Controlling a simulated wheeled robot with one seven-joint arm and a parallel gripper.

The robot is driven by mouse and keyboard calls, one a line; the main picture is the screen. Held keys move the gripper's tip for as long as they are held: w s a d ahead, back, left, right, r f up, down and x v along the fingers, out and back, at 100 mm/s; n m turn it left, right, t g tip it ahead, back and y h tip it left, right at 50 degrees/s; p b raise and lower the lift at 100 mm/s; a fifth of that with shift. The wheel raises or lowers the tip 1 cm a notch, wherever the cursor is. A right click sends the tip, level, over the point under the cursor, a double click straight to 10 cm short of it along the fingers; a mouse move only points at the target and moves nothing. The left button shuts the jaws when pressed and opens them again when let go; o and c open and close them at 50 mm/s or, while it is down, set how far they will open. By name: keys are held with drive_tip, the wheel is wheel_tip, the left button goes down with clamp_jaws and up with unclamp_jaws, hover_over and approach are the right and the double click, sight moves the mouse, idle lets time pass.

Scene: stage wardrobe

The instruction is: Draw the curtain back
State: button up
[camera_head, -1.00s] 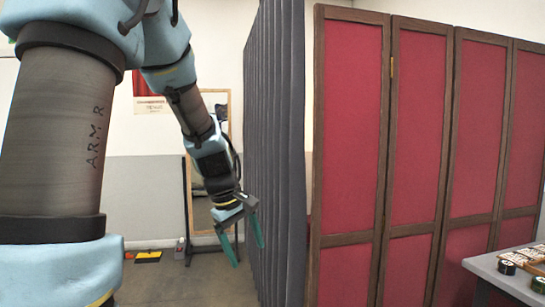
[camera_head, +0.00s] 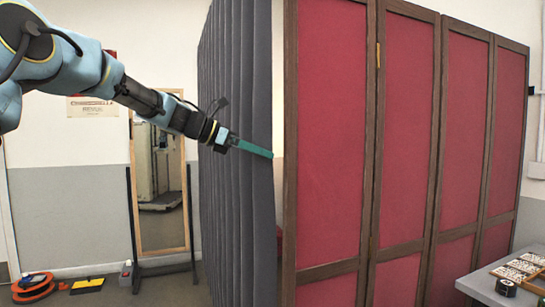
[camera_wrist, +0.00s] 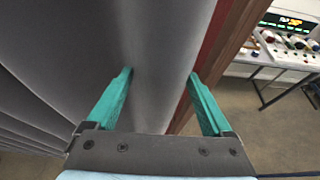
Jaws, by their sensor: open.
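The dark grey pleated curtain (camera_head: 235,60) hangs in tall folds in the head view, with its near edge close to the red screen. My gripper (camera_head: 271,155) is at that near edge, pointing right, and its green finger overlaps the cloth in the picture. In the wrist view my gripper (camera_wrist: 159,76) is open, with the curtain (camera_wrist: 160,35) filling the left and middle. The curtain's edge runs down between the two fingers in the picture. I cannot tell whether the cloth is fully inside the jaws or just beyond the tips.
A folding screen with red panels (camera_head: 335,120) in brown frames stands right of the curtain. A mirror (camera_head: 160,190) on a stand is behind at left. An orange cable reel (camera_head: 32,287) lies on the floor. A grey table (camera_head: 485,283) with small items is at lower right.

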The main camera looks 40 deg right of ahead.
drive_tip(key=p+x, duration=0.1)
drive_tip(key=x, duration=0.5)
drive_tip(key=shift+s, duration=0.1)
drive_tip(key=shift+c, duration=0.2)
clamp_jaws()
idle(0.4)
